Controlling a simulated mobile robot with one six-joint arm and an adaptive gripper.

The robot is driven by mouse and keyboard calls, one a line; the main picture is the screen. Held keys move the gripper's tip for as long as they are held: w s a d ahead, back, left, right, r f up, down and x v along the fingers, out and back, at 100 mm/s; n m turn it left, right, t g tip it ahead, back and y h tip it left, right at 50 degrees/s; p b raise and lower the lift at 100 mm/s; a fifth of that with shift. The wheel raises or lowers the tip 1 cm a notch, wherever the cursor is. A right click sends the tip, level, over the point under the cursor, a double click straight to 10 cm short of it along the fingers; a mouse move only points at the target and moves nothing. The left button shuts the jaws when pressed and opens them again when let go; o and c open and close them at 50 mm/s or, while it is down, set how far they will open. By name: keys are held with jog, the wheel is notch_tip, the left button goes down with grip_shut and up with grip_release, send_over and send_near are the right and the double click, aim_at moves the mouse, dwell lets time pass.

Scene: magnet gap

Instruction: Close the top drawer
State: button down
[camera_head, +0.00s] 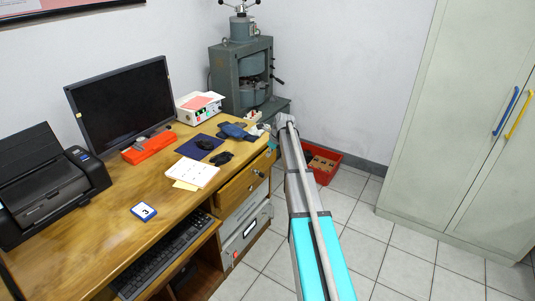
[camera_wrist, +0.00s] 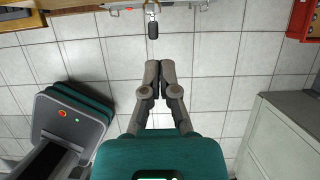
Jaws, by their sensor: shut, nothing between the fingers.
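The top drawer (camera_head: 245,184) is a wooden drawer with a small knob (camera_head: 260,173), under the right end of the wooden desk (camera_head: 120,215) in the head view. It looks slightly pulled out, but the size of the gap is hard to tell. My arm reaches up past the drawer's right side and partly hides that area. My gripper (camera_wrist: 160,70) is shut and empty in the wrist view, above the tiled floor. Its fingertips are apart from a dark cylindrical part (camera_wrist: 153,29) that sticks out from a pale metal unit. My fingertips are not clear in the head view.
A red crate (camera_head: 322,163) lies on the floor behind my arm. A green-grey machine (camera_head: 243,75) stands in the corner. A pale cabinet (camera_head: 455,140) is at the right. Tiled floor between is clear.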

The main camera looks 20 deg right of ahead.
jog(key=shift+s+r, duration=0.1)
jog(key=shift+r, duration=0.15)
dwell(0.3)
jog(key=s+a+n+g, duration=0.1)
jog(key=s+a+n, duration=0.7)
jog(key=s, duration=0.4)
jog(key=s+a+f+n+g+h, duration=0.1)
jog(key=s+a+n, duration=0.8)
jog(key=s+n, duration=0.2)
jog(key=s+a+n+g+h, duration=0.1)
jog(key=s+a+n, duration=0.7)
jog(key=s, duration=0.5)
jog(key=shift+a+f+n+g, duration=0.2)
jog(key=shift+a+n+g, duration=0.1)
jog(key=shift+n, duration=0.9)
jog(key=shift+w, duration=0.1)
